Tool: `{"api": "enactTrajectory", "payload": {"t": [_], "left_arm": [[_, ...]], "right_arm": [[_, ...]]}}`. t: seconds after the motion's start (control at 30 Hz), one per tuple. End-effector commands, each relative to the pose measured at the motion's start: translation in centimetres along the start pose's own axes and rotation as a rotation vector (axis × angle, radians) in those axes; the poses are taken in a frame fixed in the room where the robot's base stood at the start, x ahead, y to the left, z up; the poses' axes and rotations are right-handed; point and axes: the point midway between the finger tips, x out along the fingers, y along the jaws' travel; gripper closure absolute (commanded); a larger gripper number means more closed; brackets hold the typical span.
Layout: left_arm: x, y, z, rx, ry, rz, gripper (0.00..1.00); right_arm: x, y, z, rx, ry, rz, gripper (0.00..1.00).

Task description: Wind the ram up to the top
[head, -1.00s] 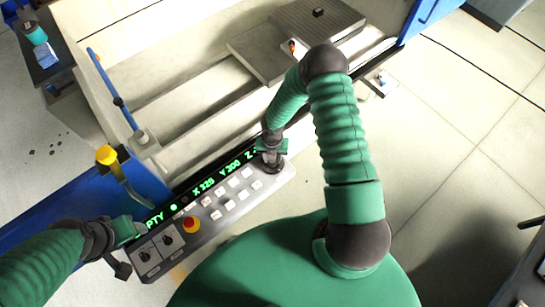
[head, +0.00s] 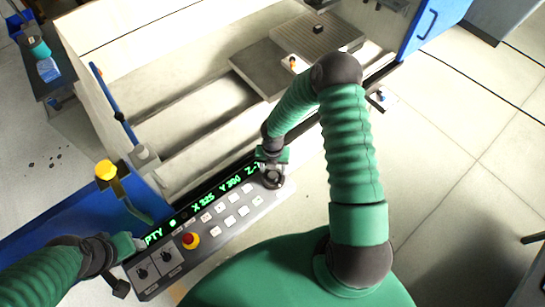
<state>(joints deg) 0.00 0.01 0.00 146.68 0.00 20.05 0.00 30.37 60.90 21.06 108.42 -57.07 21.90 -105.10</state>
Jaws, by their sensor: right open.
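A grey control panel (head: 215,235) runs slantwise in front of the machine. Its black display (head: 205,205) shows green text, with X 325, Y 300 and a Z reading partly hidden by my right gripper. My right gripper (head: 272,175) is open at the panel's right end, over a dark round knob or wheel; I cannot tell whether they touch. My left gripper (head: 128,262) is at the panel's left end, seen partly, and its jaw state is unclear. I cannot make out the ram.
A red and yellow stop button (head: 190,240), white keys (head: 230,222) and two dark dials sit on the panel. Behind are the machine's open bed with grey plates (head: 315,38), a yellow-topped lever (head: 107,171) and a blue rod (head: 110,100). Floor at right is mostly clear.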

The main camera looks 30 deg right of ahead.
Motion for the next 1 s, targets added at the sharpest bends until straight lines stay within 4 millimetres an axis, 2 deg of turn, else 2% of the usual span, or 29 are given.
{"api": "enactTrajectory", "payload": {"t": [0.2, 0.4, 0.57, 1.0], "left_arm": [[0.4, 0.0, 0.1, 0.0, 0.0, 0.0, 0.45], [0.3, 0.0, 0.1, 0.0, 0.0, 0.0, 0.45], [0.3, 0.0, 0.1, 0.0, 0.0, 0.0, 0.45], [0.4, 0.0, 0.1, 0.0, 0.0, 0.0, 0.45]], "right_arm": [[-6.6, -0.1, 0.2, 0.003, -0.004, 0.001, 0.45], [-11.0, 0.0, 0.2, 0.002, -0.001, 0.0, 0.45], [-12.3, 0.1, 0.1, 0.0, 0.002, -0.001, 0.45], [-12.3, 0.1, 0.0, 0.007, 0.002, -0.002, 0.45]]}}
